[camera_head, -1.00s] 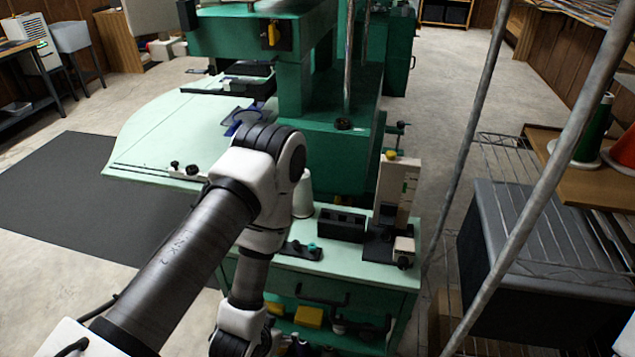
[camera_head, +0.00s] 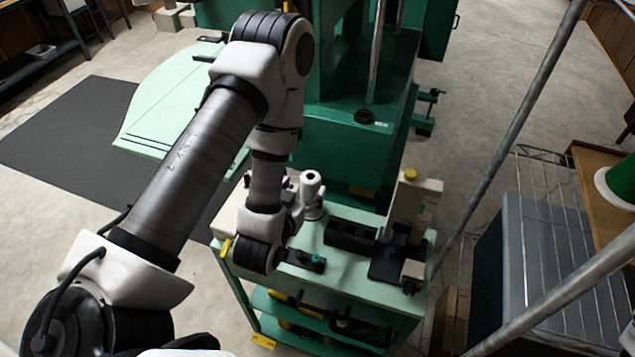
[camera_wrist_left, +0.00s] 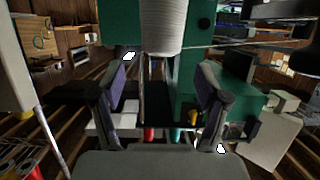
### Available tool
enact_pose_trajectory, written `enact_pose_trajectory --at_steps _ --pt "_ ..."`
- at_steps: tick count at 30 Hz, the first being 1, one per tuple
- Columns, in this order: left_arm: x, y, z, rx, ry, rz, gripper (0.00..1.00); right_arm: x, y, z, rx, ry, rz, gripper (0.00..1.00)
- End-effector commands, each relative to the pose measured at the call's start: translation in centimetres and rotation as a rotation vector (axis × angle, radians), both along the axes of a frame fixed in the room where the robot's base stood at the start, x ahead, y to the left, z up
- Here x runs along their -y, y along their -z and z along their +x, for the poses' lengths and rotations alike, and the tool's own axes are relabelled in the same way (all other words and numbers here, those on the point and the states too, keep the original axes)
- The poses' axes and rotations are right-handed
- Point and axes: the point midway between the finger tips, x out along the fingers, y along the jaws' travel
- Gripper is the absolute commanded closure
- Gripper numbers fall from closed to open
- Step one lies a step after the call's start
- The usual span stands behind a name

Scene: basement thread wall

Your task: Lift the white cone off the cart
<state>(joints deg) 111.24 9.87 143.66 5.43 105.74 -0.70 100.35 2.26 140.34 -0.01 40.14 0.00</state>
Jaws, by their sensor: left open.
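The white cone (camera_head: 312,188) stands upright on the pale green top of the cart (camera_head: 338,284), near its back left part. In the left wrist view the ribbed white cone (camera_wrist_left: 163,25) is at the top middle, beyond the fingertips and roughly centred between them. My left gripper (camera_wrist_left: 163,78) is open, its two padded fingers apart with nothing held. In the head view my left gripper (camera_head: 297,194) is close beside the cone's left side, partly hidden by my wrist. I cannot tell whether it touches the cone. My right gripper is not in view.
A black open box (camera_head: 351,237) and a beige upright device (camera_head: 416,208) stand right of the cone. A green machine (camera_head: 345,145) rises behind. Metal poles and a grey bin (camera_head: 540,270) are at the right.

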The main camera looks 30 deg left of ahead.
Motion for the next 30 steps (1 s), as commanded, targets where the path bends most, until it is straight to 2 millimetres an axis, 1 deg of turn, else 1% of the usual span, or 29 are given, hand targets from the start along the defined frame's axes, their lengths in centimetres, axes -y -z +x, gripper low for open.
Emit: enact_pose_trajectory --at_steps 1,3,5,7,9,12,15,17,22,23,24,26,27,28,29,30 --pt "-0.2 1.0 0.6 0.006 -0.002 -0.001 0.25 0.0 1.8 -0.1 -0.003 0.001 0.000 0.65" --pt "-0.4 1.2 1.2 0.004 -0.002 -0.002 0.25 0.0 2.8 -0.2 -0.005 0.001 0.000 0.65" --pt "-0.4 1.1 1.7 0.004 -0.002 -0.002 0.25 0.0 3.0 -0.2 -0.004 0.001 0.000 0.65" --pt "-0.6 0.9 2.2 0.002 -0.001 -0.001 0.25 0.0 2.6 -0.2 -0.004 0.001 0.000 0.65" --pt "-0.9 0.9 3.2 0.002 0.000 0.000 0.25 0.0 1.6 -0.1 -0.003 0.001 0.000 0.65" --pt "-1.4 1.7 4.9 0.002 0.000 0.000 0.25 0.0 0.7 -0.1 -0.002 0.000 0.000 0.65" --pt "-1.7 2.3 6.1 0.000 0.001 0.000 0.25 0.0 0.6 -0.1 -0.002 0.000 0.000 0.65" --pt "-1.7 2.5 6.4 0.000 0.001 -0.001 0.25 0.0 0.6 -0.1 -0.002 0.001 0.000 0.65" --pt "-1.7 2.6 6.4 -0.001 0.001 -0.001 0.25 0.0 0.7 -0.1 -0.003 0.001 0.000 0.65" --pt "-1.7 2.6 6.4 -0.001 0.001 -0.001 0.35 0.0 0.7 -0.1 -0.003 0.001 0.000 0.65" --pt "-1.7 2.6 6.4 -0.001 0.001 -0.001 0.50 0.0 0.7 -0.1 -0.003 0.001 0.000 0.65" --pt "-1.7 2.6 6.4 -0.001 0.002 -0.002 0.71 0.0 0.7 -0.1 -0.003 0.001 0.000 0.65" --pt "-1.7 2.6 6.4 -0.001 0.002 -0.002 0.85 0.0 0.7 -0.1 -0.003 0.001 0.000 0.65" --pt "-1.7 2.6 6.4 -0.001 0.002 -0.002 0.96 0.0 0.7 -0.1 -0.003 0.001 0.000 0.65" --pt "-1.7 2.6 6.4 -0.001 0.002 -0.002 1.00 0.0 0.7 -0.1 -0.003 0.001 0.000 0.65" --pt "-1.7 2.6 6.4 -0.002 0.002 -0.002 1.00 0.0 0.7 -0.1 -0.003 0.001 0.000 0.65"
